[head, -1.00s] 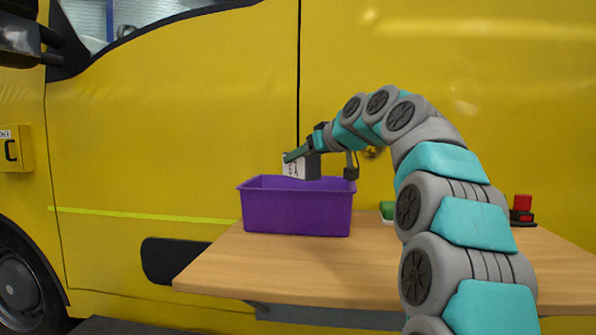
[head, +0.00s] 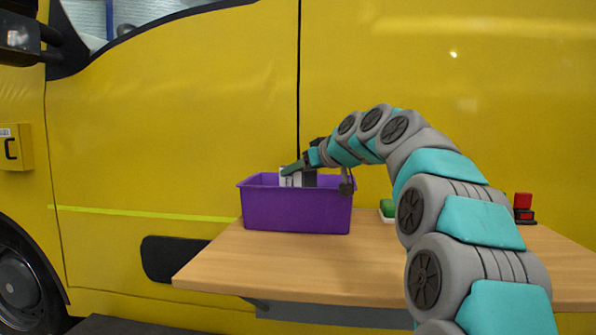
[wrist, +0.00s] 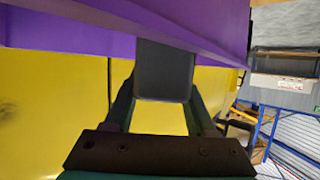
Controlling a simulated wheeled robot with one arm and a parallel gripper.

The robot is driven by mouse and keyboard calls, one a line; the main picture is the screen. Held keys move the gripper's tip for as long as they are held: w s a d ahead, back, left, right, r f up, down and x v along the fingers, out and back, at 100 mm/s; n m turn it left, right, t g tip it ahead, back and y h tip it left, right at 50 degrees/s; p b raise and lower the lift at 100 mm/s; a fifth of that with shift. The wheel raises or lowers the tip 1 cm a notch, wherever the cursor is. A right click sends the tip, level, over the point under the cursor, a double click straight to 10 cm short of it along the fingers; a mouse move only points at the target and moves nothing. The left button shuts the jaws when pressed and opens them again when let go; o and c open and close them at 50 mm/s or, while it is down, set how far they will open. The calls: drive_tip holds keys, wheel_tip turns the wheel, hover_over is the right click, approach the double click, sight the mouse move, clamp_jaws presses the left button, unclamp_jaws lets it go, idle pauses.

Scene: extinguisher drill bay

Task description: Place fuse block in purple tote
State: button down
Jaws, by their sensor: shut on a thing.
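The purple tote (head: 297,213) stands on the wooden table in the head view, and its wall also crosses the top of the wrist view (wrist: 70,32). My gripper (head: 293,168) is at the tote's opening, shut on the fuse block (head: 291,180). The block shows a white face and a dark side in the head view. Its lower part is hidden behind the tote's front wall. In the wrist view the block is a dark box (wrist: 165,70) between my two fingers (wrist: 160,105).
The wooden table (head: 300,265) has bare room in front of the tote. A green object (head: 387,208) lies right of the tote, partly hidden by my arm. A red and black object (head: 523,207) stands at the right. A yellow vehicle (head: 150,120) fills the background.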

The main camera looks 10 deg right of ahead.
drive_tip(key=shift+f+b, duration=0.45)
drive_tip(key=shift+f, duration=0.05)
drive_tip(key=shift+c, duration=1.1)
unclamp_jaws()
drive_tip(key=shift+r, duration=0.2)
drive_tip(key=shift+r+p, duration=0.65)
drive_tip(key=shift+p, duration=0.25)
drive_tip(key=b+v, duration=0.1)
drive_tip(key=v, duration=1.1)
drive_tip(key=shift+f, duration=0.25)
drive_tip(key=shift+d, duration=0.15)
